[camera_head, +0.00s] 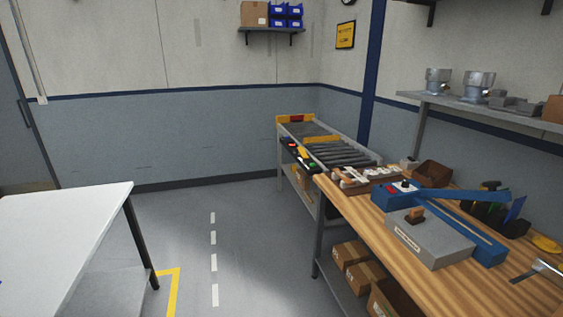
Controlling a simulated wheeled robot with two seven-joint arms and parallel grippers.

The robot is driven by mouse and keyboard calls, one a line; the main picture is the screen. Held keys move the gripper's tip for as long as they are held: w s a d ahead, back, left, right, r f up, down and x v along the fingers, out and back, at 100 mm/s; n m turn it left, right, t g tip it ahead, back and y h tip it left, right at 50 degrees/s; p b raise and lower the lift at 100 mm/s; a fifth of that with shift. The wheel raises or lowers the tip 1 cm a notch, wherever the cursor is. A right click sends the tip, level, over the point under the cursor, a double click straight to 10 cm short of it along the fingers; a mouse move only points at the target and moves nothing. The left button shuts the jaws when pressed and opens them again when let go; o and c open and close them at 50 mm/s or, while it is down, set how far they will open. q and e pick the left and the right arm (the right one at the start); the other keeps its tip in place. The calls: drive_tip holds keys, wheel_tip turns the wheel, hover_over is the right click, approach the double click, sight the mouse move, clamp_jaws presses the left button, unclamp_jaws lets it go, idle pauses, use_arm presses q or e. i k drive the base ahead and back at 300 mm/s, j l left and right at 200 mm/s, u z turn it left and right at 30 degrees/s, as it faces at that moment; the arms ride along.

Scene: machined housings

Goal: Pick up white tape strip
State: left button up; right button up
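A short white strip (407,240) lies on the front face of the grey block (432,238) on the wooden workbench (385,228); I cannot tell whether it is tape or a label. Several small pale pieces (365,176) sit in a brown tray at the bench's far end, too small to make out. White dashes (214,262) mark the floor. Neither of my grippers is in view.
A blue tool with a long arm (464,195) lies behind the grey block. A brown open bin (432,174) stands at the back. A roller conveyor (338,151) adjoins the bench. A white table (62,235) stands left; the floor between is clear.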

sight(361, 178)
drive_tip(key=i+j, duration=0.2)
drive_tip(key=i, duration=0.6)
drive_tip(key=i+j+u, duration=0.1)
drive_tip(key=i, duration=0.75)
